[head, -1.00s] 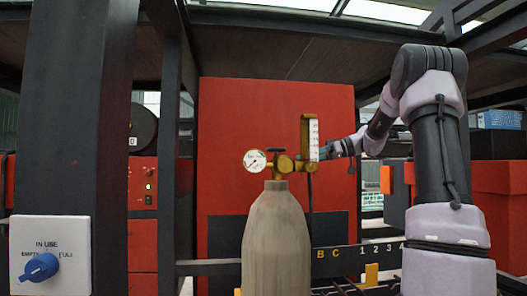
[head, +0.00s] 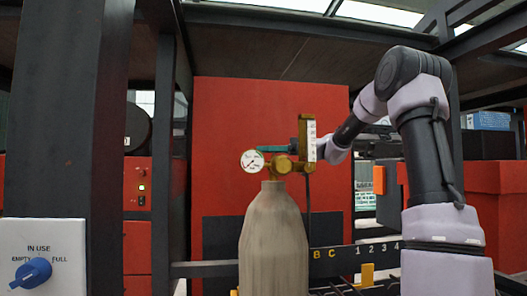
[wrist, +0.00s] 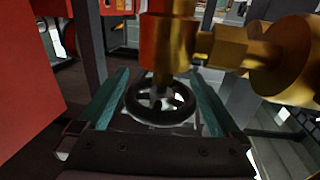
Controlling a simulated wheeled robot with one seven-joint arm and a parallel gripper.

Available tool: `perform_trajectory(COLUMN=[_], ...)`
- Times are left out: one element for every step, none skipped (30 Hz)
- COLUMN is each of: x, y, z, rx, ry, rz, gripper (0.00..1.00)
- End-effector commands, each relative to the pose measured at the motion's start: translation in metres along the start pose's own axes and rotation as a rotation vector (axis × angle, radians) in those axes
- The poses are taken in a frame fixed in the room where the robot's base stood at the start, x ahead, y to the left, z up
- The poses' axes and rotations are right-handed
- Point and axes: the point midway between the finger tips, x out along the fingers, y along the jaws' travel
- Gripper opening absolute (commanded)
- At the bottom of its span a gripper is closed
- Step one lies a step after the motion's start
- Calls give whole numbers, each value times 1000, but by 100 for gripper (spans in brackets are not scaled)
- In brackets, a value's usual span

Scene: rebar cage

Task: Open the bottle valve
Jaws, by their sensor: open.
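The grey gas bottle (head: 273,235) stands upright in the middle of the head view. Its brass valve (head: 282,165) is on top, with a round white gauge (head: 252,161) on the left and an upright flowmeter (head: 308,139) on the right. My gripper (head: 268,149) reaches in from the right behind the flowmeter, with its teal fingers at the valve top. In the wrist view, the black spoked handwheel (wrist: 160,103) lies between the open fingers of my gripper (wrist: 160,80), with a gap visible on both sides. In the head view the handwheel is hidden by the gripper.
A red panel (head: 225,120) stands behind the bottle. A dark post (head: 65,110) at left carries a white plate (head: 60,235) with a blue knob (head: 31,272). A lettered rail (head: 355,251) runs behind the bottle. The brass body (wrist: 285,60) is close on the right in the wrist view.

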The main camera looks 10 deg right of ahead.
Motion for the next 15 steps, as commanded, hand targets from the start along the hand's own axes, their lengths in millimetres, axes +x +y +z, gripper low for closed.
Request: perform_trajectory(x=[4, 5, 7, 7, 8, 8, 8, 8, 8, 8, 8, 8, 8, 8, 8], y=[0, 0, 0, 0, 0, 0, 0, 0, 0, 0, 0, 0, 0, 0, 0], z=[0, 0, 0, 0, 0, 0, 0, 0, 0, 0, 0, 0, 0, 0, 0], rx=[1, 1, 1, 1, 1, 1, 1, 1, 1, 1, 1, 1, 1, 1, 1], ry=[0, 0, 0, 0, 0, 0, 0, 0, 0, 0, 0, 0, 0, 0, 0], rz=[-1, -1, 0, 0, 0, 1, 1, 1, 1, 1, 1, 1, 1, 1, 1], gripper=[100, 100, 100, 100, 100, 100, 100, 100, 100, 100, 100, 92, 81, 69, 54])
